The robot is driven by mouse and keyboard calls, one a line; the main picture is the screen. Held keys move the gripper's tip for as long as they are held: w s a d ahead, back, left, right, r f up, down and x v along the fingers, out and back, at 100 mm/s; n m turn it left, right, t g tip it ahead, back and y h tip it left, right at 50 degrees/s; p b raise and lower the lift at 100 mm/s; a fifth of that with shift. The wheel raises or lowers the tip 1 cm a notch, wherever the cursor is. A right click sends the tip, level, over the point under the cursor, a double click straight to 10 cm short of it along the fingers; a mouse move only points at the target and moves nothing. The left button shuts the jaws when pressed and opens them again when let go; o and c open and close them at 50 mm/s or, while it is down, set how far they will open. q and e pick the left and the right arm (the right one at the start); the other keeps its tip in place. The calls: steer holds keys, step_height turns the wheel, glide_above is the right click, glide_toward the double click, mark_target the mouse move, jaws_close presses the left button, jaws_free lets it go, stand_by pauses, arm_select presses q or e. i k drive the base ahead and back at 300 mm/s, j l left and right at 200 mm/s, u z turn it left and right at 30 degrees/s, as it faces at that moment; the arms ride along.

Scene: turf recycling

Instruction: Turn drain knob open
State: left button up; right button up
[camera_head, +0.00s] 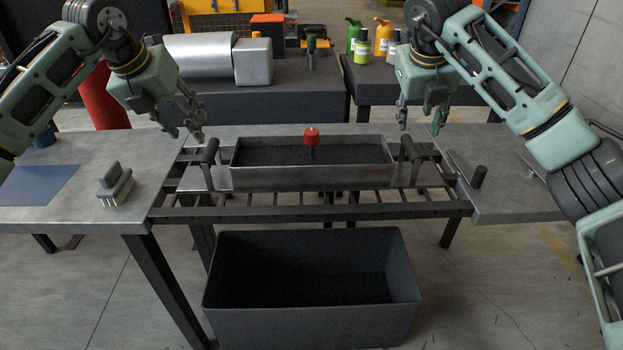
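A red knob (311,136) stands upright on a short stem in the middle of a metal tray (330,177) filled with dark granules. The tray sits on a slatted rack and has a dark handle at each end. My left gripper (186,130) hangs in the air up and left of the tray, near its left handle (209,153); its fingers are apart and hold nothing. My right gripper (418,127) hangs above and right of the tray, near the right handle (410,152); its fingers are apart and empty. Neither gripper touches the knob.
A large dark bin (312,334) stands on the floor below the rack (320,213). A brush-like block (115,185) and a blue mat (38,186) lie on the left table. A small dark cylinder (479,176) stands on the right table. Bottles and a metal cylinder (200,62) stand behind.

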mark_target(310, 135)
steer(key=k+j, duration=0.65)
steer(key=k, duration=0.25)
